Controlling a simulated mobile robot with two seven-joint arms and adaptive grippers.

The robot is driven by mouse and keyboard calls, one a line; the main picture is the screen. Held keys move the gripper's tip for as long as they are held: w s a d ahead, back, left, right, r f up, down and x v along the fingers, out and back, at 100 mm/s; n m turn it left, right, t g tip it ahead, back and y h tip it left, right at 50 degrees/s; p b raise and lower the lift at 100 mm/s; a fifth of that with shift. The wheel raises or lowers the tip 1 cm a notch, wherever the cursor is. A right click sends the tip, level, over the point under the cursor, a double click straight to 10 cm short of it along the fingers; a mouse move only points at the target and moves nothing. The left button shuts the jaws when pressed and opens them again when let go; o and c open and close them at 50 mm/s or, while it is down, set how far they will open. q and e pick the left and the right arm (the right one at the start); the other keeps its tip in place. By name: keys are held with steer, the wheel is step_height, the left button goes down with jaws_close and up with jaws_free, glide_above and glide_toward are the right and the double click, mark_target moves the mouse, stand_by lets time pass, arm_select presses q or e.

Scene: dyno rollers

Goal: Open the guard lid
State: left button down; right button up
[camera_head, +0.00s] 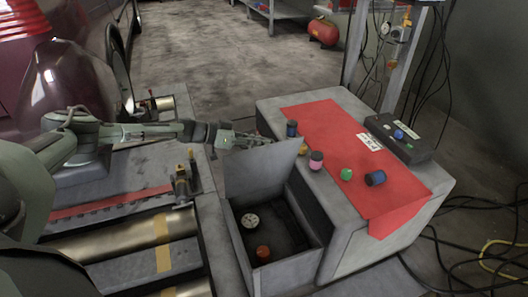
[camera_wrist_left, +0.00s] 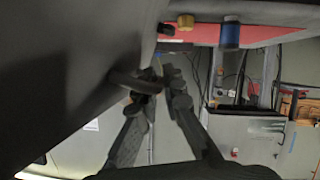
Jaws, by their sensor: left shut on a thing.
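The guard lid (camera_head: 262,172) is a grey panel standing raised, close to upright, at the far side of the grey box (camera_head: 232,245). The box is open, and a white dial gauge (camera_head: 250,220) and an orange knob (camera_head: 263,252) show inside. My left gripper (camera_head: 258,140) is at the lid's upper edge. In the left wrist view the gripper (camera_wrist_left: 155,75) is shut on a dark handle (camera_wrist_left: 128,80) on the lid (camera_wrist_left: 70,70), though its fingers partly hide the grip. My right gripper is not in view.
A red mat (camera_head: 330,120) on the grey bench beside the box carries several small coloured cylinders and knobs. A dark control box (camera_head: 400,140) stands at its far right. Rollers (camera_head: 130,240) lie at left, near a maroon car (camera_head: 60,70). Cables cover the floor at right.

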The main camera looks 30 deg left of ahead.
arm_select(q)
steer(key=shift+w+a+r, duration=0.15)
steer(key=shift+w+a, duration=0.45)
steer(key=shift+a, duration=0.15)
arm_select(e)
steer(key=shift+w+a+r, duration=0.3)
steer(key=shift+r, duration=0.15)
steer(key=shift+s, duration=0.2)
arm_select(q)
steer(key=c, duration=1.9)
jaws_free()
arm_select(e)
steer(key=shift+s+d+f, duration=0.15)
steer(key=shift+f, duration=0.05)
arm_select(q)
steer(key=shift+d, duration=0.1)
steer(key=v, duration=1.2)
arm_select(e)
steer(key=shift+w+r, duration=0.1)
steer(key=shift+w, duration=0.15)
